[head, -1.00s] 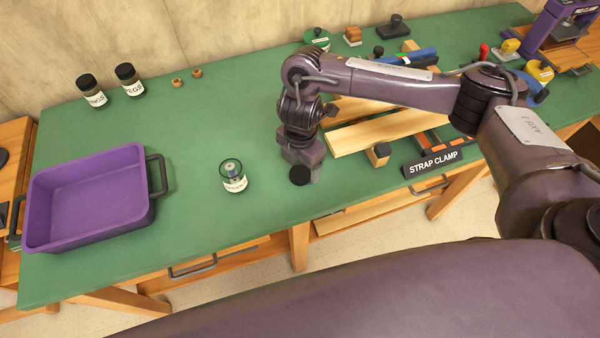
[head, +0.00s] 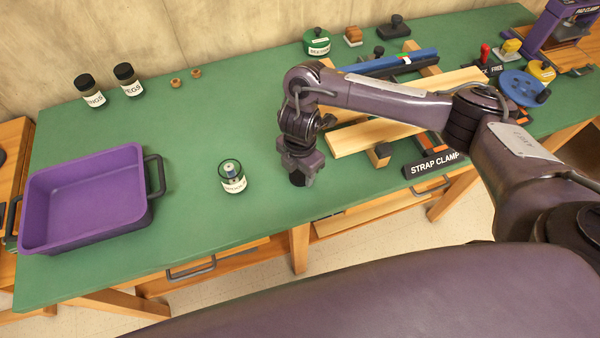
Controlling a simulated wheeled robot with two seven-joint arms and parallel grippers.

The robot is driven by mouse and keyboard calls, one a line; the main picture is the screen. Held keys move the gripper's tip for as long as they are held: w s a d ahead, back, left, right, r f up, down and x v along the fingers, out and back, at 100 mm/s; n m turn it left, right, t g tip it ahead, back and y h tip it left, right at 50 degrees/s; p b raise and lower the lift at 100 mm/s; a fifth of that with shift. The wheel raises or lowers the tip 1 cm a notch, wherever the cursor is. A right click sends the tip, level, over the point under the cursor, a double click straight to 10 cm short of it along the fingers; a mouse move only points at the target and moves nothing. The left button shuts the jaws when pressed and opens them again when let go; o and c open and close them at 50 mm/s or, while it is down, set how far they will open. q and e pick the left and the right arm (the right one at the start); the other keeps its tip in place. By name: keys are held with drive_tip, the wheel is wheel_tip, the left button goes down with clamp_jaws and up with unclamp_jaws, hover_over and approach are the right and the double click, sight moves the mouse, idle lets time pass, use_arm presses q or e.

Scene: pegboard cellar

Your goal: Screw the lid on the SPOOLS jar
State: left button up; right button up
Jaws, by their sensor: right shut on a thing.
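An open glass jar (head: 232,178) with a white label stands upright near the front middle of the green bench; something pale shows inside it. The label is too small to read surely. My right gripper (head: 298,173) points down at the bench to the right of the jar, apart from it. It is shut on the black lid (head: 297,180), which shows only partly under the fingers. I cannot tell whether the lid still touches the bench. My left gripper is out of view.
A purple tray (head: 40,240) stands at the left. Two black-lidded jars (head: 90,91) (head: 128,80) stand at the back left. Wooden boards (head: 375,137) and a STRAP CLAMP block (head: 436,163) lie to the right. The bench between tray and jar is clear.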

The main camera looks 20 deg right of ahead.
drive_tip(key=shift+r, duration=0.1)
drive_tip(key=shift+w+r+p, duration=0.1)
drive_tip(key=shift+r+p, duration=0.2)
drive_tip(key=shift+r, duration=0.3)
wheel_tip(320, 180, up, 6)
drive_tip(key=shift+w+r+p, duration=0.1)
drive_tip(key=shift+p, duration=1.05)
wheel_tip(320, 180, up, 11)
drive_tip(key=p, duration=0.1)
hover_over(300, 173)
drive_tip(key=shift+r, duration=0.7)
drive_tip(key=d+r+m, duration=0.2)
drive_tip(key=m, duration=0.9)
drive_tip(key=d+r+m, duration=0.2)
drive_tip(key=d+m, duration=0.1)
drive_tip(key=m, duration=0.9)
drive_tip(key=shift+w+d+m, duration=0.2)
drive_tip(key=shift+d+m, duration=0.1)
drive_tip(key=shift+d, duration=0.05)
